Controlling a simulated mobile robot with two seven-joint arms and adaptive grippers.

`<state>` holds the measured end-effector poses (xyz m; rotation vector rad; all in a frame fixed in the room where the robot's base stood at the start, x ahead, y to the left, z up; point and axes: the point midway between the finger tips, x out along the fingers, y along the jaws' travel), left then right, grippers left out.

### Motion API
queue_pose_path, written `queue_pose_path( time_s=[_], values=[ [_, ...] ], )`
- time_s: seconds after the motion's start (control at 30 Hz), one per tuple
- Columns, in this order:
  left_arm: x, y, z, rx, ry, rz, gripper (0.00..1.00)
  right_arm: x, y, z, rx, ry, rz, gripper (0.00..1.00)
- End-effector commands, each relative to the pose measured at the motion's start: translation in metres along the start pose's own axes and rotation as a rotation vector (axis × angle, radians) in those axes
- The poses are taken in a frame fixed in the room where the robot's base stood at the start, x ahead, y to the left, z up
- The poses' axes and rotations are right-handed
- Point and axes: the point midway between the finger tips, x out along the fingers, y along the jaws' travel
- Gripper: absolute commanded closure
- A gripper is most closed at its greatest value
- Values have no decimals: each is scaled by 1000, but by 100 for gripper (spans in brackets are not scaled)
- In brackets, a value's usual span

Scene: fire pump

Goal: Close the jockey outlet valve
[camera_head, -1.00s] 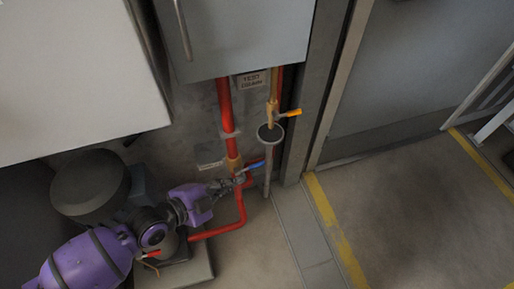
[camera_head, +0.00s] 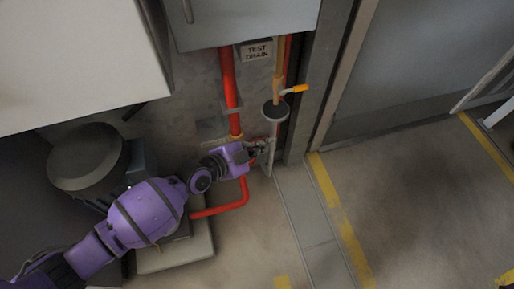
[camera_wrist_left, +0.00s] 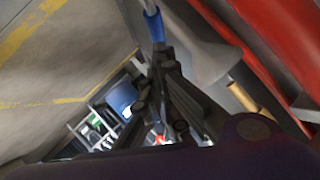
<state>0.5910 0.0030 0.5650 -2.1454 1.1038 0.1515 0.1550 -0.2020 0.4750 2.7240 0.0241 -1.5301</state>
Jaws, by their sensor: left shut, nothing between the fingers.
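A blue valve lever (camera_wrist_left: 153,24) shows in the left wrist view, just beyond my left fingertips. In the head view my left gripper and wrist hide the lever and its valve body, on the low red pipe (camera_head: 241,193). My left gripper (camera_head: 265,147) is shut and empty in front of that pipe, close to the wall. Its dark fingers (camera_wrist_left: 160,52) also show in the wrist view. They look very close to the lever; I cannot tell whether they touch it. No label for this valve is readable. My right gripper is not in view.
A test drain sign (camera_head: 257,52) hangs above an orange-handled valve (camera_head: 294,89) and a round drain funnel (camera_head: 275,110). A dark pump motor (camera_head: 86,157) stands at left. A grey cabinet (camera_head: 245,20) overhangs the pipes. Floor at right is clear.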

Motion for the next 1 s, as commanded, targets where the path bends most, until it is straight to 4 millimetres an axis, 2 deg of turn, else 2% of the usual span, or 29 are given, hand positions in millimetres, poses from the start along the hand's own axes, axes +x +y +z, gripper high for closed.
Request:
queue_pose_path(
  time_s=[0.47,0.83,1.0],
  values=[
    [4,-1,4,1,-1,-1,100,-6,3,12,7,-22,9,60],
    [15,2,3,54,-108,49,100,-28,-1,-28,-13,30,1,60],
    [24,13,12,55,-116,55,100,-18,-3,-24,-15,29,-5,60]
  ],
)
